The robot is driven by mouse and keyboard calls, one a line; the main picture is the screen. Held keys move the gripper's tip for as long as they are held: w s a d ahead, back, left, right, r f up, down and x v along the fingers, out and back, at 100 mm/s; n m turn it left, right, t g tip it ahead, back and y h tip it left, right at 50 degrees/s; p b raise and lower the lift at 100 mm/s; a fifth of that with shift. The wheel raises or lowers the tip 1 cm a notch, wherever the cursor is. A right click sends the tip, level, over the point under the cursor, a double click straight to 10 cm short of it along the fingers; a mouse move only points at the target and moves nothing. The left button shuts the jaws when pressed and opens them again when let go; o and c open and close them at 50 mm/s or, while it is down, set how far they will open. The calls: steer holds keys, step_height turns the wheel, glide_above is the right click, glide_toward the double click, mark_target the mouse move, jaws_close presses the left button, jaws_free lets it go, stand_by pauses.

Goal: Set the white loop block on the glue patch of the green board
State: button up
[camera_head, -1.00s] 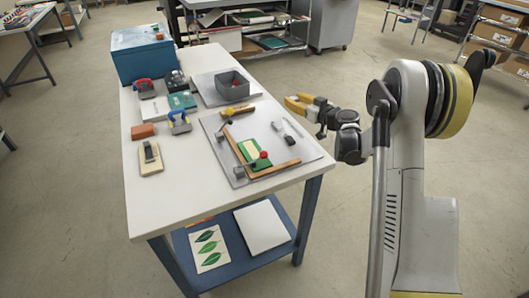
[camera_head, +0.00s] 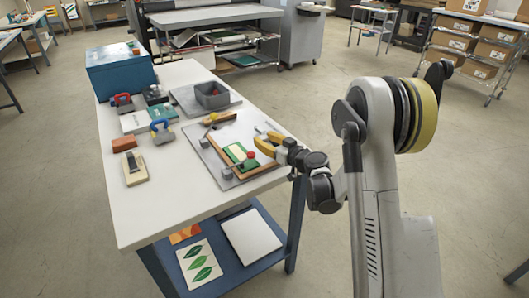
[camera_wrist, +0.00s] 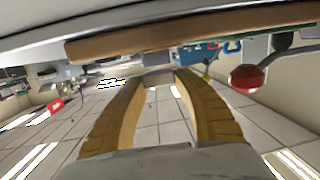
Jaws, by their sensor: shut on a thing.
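My gripper (camera_head: 258,139) hangs over the right part of the grey work plate, its yellow fingers pointing left and slightly up in the head view. In the wrist view the fingers (camera_wrist: 157,78) come together on a small pale piece, which I take as the white loop block; its loop is too small to make out. The green board (camera_head: 229,149) lies flat on the plate, left of and apart from the fingers. A pale patch (camera_head: 238,152) shows on its middle. A red ball knob (camera_head: 250,154) stands by the board's right side and shows large in the wrist view (camera_wrist: 246,79).
Wooden rails (camera_head: 258,166) border the green board. On the white table (camera_head: 165,205) stand a grey bin (camera_head: 212,98), a blue box (camera_head: 120,72), clamps (camera_head: 162,130) and a red-brown block (camera_head: 123,144). The table's front left is clear.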

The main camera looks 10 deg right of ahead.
step_height(320, 180, down, 4)
steer(key=shift+f+b, duration=0.15)
steer(key=shift+b, duration=1)
steer(key=shift+r, duration=0.2)
steer(key=shift+f, duration=0.2)
steer(key=o, duration=0.6)
